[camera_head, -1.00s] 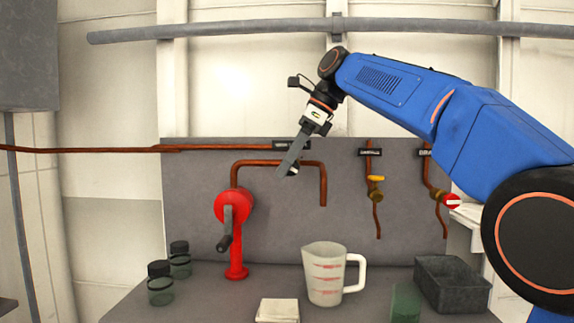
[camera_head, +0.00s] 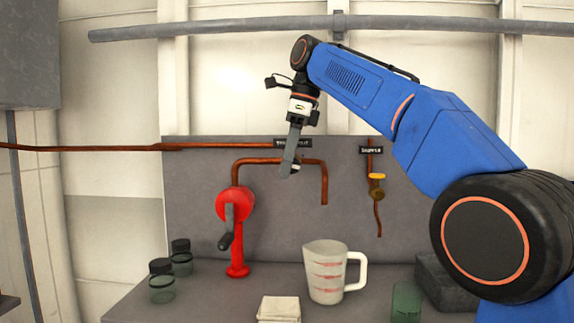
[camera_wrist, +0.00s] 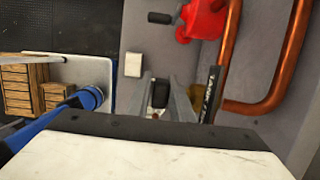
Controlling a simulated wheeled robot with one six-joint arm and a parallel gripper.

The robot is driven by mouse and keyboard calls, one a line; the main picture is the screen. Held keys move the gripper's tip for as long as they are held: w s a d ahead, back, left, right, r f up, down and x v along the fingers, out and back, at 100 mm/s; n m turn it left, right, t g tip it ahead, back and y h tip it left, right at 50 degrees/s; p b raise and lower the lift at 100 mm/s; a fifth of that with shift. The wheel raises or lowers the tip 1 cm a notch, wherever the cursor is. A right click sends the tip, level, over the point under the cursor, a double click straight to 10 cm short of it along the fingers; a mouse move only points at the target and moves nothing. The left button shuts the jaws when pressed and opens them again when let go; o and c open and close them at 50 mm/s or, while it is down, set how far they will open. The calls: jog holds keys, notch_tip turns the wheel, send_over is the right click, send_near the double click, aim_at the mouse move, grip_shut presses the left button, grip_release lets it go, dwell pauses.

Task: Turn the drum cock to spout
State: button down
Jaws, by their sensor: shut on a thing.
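My gripper (camera_head: 288,165) points down in front of the grey panel, at the copper pipe's (camera_head: 325,185) upper run. In the wrist view its grey fingers (camera_wrist: 167,98) are shut on a small black piece (camera_wrist: 160,93), which looks like the drum cock's handle. The cock body is mostly hidden behind the fingers, and I cannot tell which way it is set. A black label (camera_head: 292,143) sits just above; it also shows beside the fingers in the wrist view (camera_wrist: 212,93). The pipe's right end turns down as an open spout above the clear measuring jug (camera_head: 326,272).
A red crank pump (camera_head: 236,205) stands left of the gripper. A yellow-handled valve (camera_head: 376,180) is on the panel to the right. Dark jars (camera_head: 162,282), a white pad (camera_head: 279,309), a green glass (camera_head: 407,300) and a dark bin (camera_head: 440,285) are on the bench.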

jog(key=c, duration=1.8)
grip_release()
jog(key=shift+f, duration=0.1)
jog(key=shift+c, duration=0.2)
